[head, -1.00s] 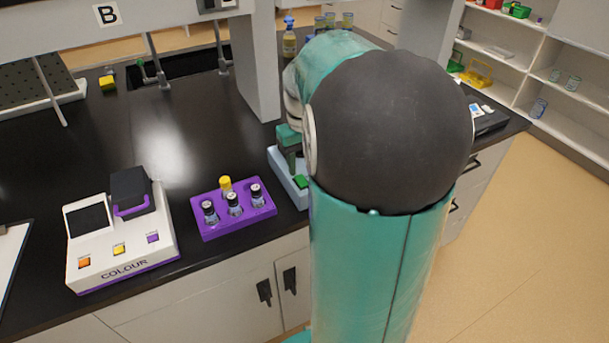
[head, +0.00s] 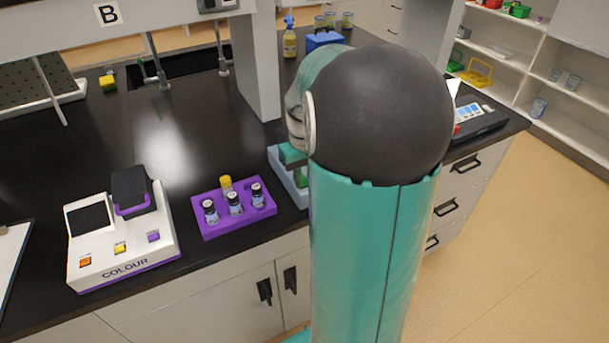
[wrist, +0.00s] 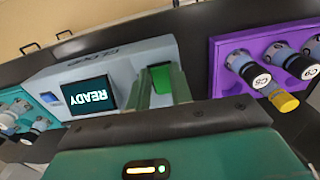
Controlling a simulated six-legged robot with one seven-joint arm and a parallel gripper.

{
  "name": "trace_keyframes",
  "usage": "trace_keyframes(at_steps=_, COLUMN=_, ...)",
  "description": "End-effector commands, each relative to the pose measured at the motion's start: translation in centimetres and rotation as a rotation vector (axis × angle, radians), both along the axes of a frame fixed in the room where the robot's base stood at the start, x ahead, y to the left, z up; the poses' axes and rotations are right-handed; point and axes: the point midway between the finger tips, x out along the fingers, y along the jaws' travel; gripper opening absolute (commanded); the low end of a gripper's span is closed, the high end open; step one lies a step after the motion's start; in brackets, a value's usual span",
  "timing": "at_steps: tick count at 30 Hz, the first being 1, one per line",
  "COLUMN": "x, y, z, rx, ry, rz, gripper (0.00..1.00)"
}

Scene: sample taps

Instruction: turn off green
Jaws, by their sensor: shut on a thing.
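A pale blue instrument (wrist: 110,72) with a lit screen (wrist: 92,95) reading READY, upside down in the wrist view, bears a green control (wrist: 160,76). My gripper (wrist: 163,84) is over it, with its two green fingers on either side of the green control and shut on it. Whether the control is pressed or tilted cannot be told. In the head view, the pale blue instrument (head: 279,160) is mostly hidden behind my arm. The gripper shows there only in part (head: 292,155).
A purple rack (head: 239,220) with several vials stands left of the instrument; it also shows in the wrist view (wrist: 228,60). A white COLOUR instrument (head: 122,246) stands further left. A shelf post (head: 257,70) rises behind. The black bench has free room at middle left.

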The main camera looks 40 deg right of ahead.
Motion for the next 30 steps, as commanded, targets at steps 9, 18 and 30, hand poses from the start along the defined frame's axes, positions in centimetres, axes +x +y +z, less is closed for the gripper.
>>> trace_keyframes(at_steps=9, x=0.7, y=-0.13, z=0.15, rx=0.049, ry=0.164, rz=0.003, gripper=0.0)
trace_keyframes(at_steps=18, x=0.82, y=-0.24, z=0.35, rx=0.072, ry=0.248, rz=0.0, gripper=0.0)
trace_keyframes(at_steps=30, x=0.8, y=-0.22, z=0.34, rx=0.071, ry=0.246, rz=0.0, gripper=0.44)
